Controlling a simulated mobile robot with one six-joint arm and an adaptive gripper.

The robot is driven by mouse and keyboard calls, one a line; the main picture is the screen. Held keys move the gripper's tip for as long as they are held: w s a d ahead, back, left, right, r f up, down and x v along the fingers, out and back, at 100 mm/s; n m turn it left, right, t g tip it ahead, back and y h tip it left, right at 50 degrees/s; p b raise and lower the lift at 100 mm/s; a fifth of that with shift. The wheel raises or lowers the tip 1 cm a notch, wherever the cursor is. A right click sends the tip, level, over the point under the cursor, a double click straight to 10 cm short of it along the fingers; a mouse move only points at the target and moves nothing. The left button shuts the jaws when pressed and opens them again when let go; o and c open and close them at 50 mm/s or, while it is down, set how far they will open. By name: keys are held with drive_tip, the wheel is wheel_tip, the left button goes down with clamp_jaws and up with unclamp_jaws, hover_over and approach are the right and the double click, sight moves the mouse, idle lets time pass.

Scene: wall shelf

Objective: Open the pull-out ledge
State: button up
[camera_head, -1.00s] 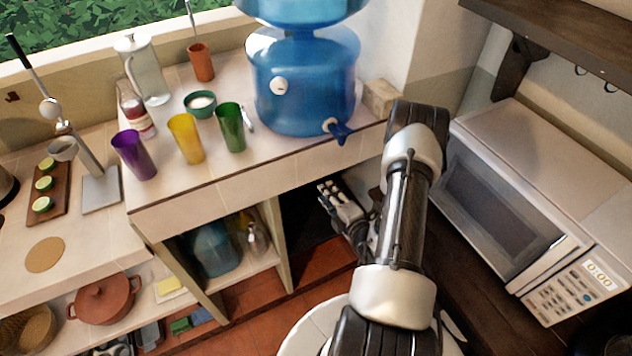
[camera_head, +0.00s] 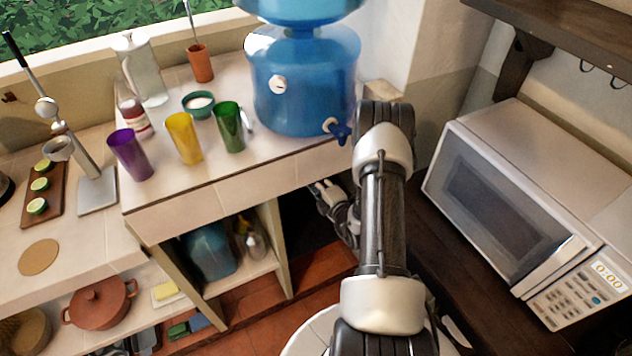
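I cannot make out a pull-out ledge for certain in the head view. A wall shelf of dark wood (camera_head: 570,38) with a bracket crosses the top right corner. My gripper (camera_head: 322,187) is low in the middle, below the front edge of the tiled counter (camera_head: 225,212) and in front of the dark opening under it. My own arm hides part of the gripper and the area to its right. The gripper is small and angled, so its opening is unclear. I see nothing held in it.
A blue water dispenser (camera_head: 303,85) stands on the counter, its tap (camera_head: 338,130) near my arm. Purple (camera_head: 130,155), yellow (camera_head: 184,138) and green (camera_head: 229,127) cups stand to its left. A white microwave (camera_head: 510,220) sits on dark wood (camera_head: 455,270) right of my arm.

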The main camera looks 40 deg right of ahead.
clamp_jaws()
idle(0.5)
